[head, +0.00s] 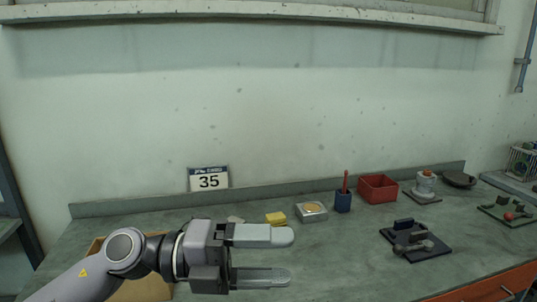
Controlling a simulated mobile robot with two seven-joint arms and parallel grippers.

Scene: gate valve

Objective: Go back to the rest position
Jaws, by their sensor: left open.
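My left gripper (284,257) is open and empty, coming in from the lower left, with its fingers pointing right above the left part of the bench. Nothing lies between its fingers. The right gripper is not in view. A small white valve-like fitting with an orange top (426,181) stands on a flat base at the back right of the bench, well away from my left gripper. I cannot tell for sure whether it is the gate valve.
The green bench (330,262) carries a yellow block (275,218), a silver box (311,211), a blue holder (343,201), a red bin (378,188) and a dark plate with fittings (414,241). A wooden tray (150,289) is partly behind my arm. The front middle is clear.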

